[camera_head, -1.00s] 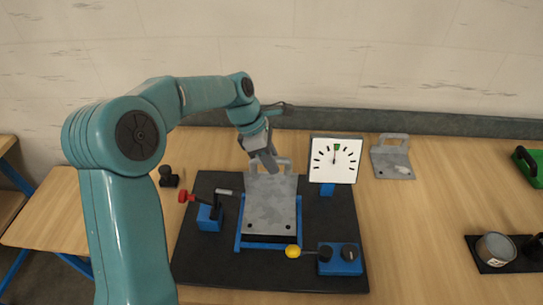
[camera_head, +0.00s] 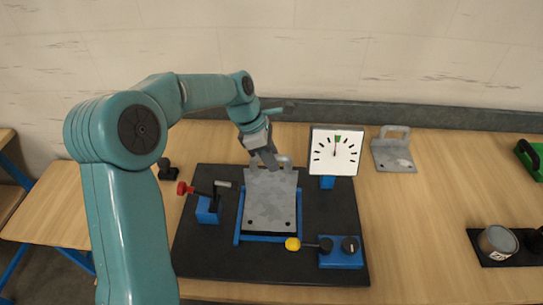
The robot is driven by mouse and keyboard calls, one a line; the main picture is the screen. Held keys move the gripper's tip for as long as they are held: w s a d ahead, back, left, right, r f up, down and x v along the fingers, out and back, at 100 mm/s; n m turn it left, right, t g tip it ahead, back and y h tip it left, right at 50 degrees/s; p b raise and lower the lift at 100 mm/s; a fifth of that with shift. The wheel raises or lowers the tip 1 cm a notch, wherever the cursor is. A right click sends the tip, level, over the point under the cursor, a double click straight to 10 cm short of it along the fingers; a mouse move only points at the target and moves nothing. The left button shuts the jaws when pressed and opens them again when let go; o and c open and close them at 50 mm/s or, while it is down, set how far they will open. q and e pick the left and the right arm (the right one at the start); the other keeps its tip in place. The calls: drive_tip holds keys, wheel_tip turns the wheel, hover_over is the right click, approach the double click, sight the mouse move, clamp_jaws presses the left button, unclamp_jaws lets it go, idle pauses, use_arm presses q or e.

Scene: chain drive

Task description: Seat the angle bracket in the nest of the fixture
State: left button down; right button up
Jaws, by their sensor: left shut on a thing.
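The grey angle bracket (camera_head: 270,202) is in the middle of the dark fixture plate (camera_head: 205,262), over the blue frame of the nest (camera_head: 238,226). My left gripper (camera_head: 268,163) is shut on the bracket at that back handle; the fingertips are partly hidden. I cannot tell whether the bracket rests fully on the nest. My right gripper is not in view.
A red-tipped toggle clamp (camera_head: 207,208) stands left of the nest. A blue block with a yellow-knobbed lever (camera_head: 340,255) stands front right. A white dial (camera_head: 334,152) stands behind right. A second grey bracket (camera_head: 393,153) lies beyond the plate. A tin (camera_head: 497,242) sits far right.

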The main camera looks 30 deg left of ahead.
use_arm(q)
drive_tip(key=shift+r+p, duration=0.1)
drive_tip(key=shift+p, duration=0.7)
idle(1.1)
drive_tip(key=shift+f+b, duration=0.7)
drive_tip(key=shift+f, duration=0.45)
drive_tip(key=c, duration=0.8)
unclamp_jaws()
drive_tip(key=shift+d, duration=0.1)
drive_tip(key=shift+f, duration=0.1)
drive_tip(key=shift+r, duration=0.2)
drive_tip(key=v, duration=1.6)
drive_tip(key=shift+a, duration=0.25)
drive_tip(key=shift+b, duration=0.3)
